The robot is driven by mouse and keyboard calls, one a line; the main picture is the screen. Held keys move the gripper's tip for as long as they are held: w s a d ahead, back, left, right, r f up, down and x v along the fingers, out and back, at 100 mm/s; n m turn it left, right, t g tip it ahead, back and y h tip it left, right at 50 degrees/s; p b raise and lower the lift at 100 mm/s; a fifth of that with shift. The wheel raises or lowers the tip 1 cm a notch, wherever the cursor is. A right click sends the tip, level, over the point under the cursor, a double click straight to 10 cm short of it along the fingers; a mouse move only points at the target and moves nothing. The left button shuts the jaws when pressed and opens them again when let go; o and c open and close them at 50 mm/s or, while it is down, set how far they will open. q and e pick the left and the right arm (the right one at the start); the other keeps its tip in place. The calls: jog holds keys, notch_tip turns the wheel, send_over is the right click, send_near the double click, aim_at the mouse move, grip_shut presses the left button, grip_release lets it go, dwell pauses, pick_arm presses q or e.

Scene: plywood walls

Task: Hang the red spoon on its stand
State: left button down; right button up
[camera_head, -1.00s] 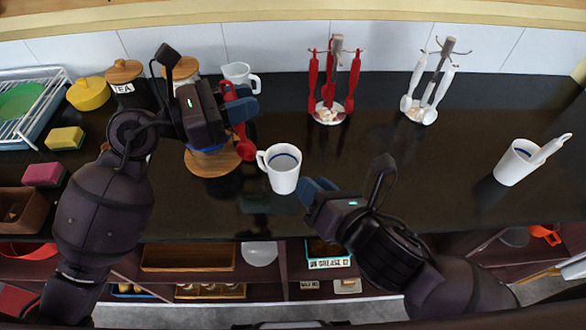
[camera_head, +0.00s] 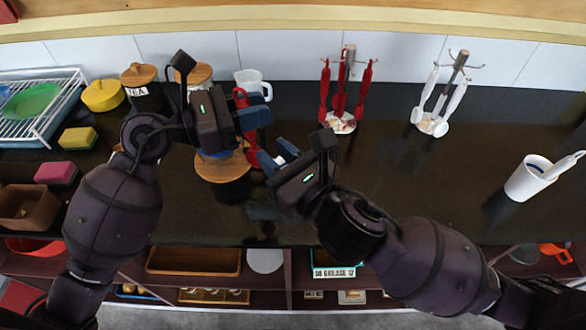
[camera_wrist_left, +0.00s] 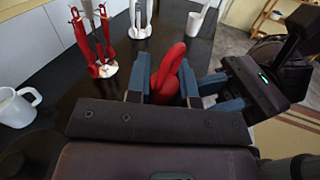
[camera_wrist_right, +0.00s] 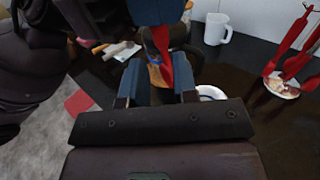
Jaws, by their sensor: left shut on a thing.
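The red spoon (camera_head: 253,151) is held upright in my left gripper (camera_head: 254,119), left of centre above the counter. It also shows in the left wrist view (camera_wrist_left: 170,68) between the fingers, and in the right wrist view (camera_wrist_right: 161,42). My right gripper (camera_head: 277,157) is open, its fingertips close to the spoon's lower part. I cannot tell whether they touch it. The stand with red utensils (camera_head: 349,57) stands at the back, right of both grippers, with several red tools hanging from it. It also shows in the left wrist view (camera_wrist_left: 105,70).
A second stand with white utensils (camera_head: 458,62) is further right. A white mug (camera_wrist_right: 212,93) is mostly hidden by my right gripper. Another white mug (camera_head: 250,80) and wooden-lidded jars (camera_head: 138,72) stand behind the left gripper. A white utensil cup (camera_head: 524,181) is far right. Centre-right counter is clear.

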aim_at(253, 133)
jog(key=shift+x, duration=2.85)
jog(key=shift+c, duration=0.2)
grip_shut()
pick_arm(q)
jog(key=c, duration=0.9)
grip_release()
